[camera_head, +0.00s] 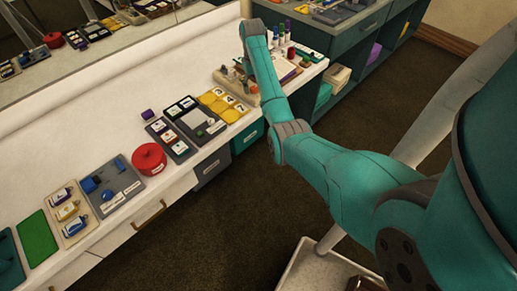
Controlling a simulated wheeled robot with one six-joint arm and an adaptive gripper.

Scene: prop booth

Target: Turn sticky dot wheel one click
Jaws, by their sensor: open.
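My arm reaches from the right over the white counter (100,115). My gripper (243,76) is small in view and partly hidden by my own arm. It is open, over or beside a wooden tray (252,97) with small items at the counter's far end. I cannot tell whether it touches anything there. No thing can be named as the sticky dot wheel for sure.
Left of the red thing are a grey tray (122,193) with blue parts, a bottle tray (84,219) and a green mat (37,238). Dark trays and yellow cards (222,104) lie nearer my gripper. Marker-like sticks (284,33) stand behind. A mirror runs along the wall.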

